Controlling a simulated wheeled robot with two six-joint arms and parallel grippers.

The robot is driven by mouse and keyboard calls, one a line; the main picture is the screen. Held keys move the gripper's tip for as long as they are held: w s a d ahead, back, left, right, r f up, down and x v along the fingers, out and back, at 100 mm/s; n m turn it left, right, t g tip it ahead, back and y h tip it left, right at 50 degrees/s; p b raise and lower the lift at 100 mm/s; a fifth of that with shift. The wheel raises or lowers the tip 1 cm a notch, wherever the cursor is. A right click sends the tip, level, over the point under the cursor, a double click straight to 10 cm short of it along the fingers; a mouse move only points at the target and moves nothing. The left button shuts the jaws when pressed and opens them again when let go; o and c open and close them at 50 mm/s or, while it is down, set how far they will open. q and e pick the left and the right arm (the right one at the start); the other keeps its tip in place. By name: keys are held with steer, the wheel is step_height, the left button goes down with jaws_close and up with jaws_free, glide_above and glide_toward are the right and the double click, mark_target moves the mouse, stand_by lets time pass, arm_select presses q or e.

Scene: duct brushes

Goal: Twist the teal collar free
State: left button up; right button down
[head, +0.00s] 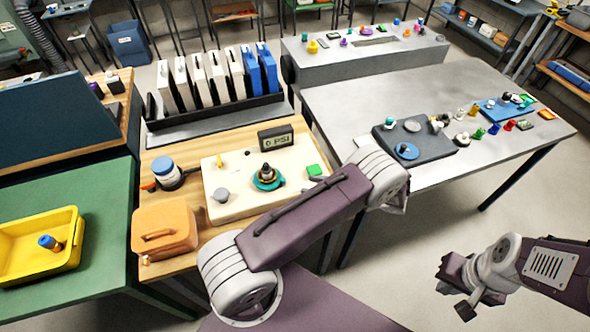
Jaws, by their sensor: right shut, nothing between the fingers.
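The teal collar (268,184) is a lobed ring around the base of a dark, upright fitting (267,171) on a cream board (235,203). No gripper is near the collar. My left arm crosses the lower middle of the view, to the right of the board; its gripper is not visible. My right gripper (457,292) is shut and empty over the floor at lower right, well away from the collar.
A grey table (340,110) holds small parts at right.

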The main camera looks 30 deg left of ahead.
mark_target(286, 182)
arm_select(q)
steer(key=p+x, duration=0.2)
steer(key=x, duration=0.6)
steer(key=shift+a+f, duration=0.4)
steer(key=shift+a, duration=0.05)
arm_select(e)
step_height(286, 182, up, 3)
steer(key=shift+f, duration=0.1)
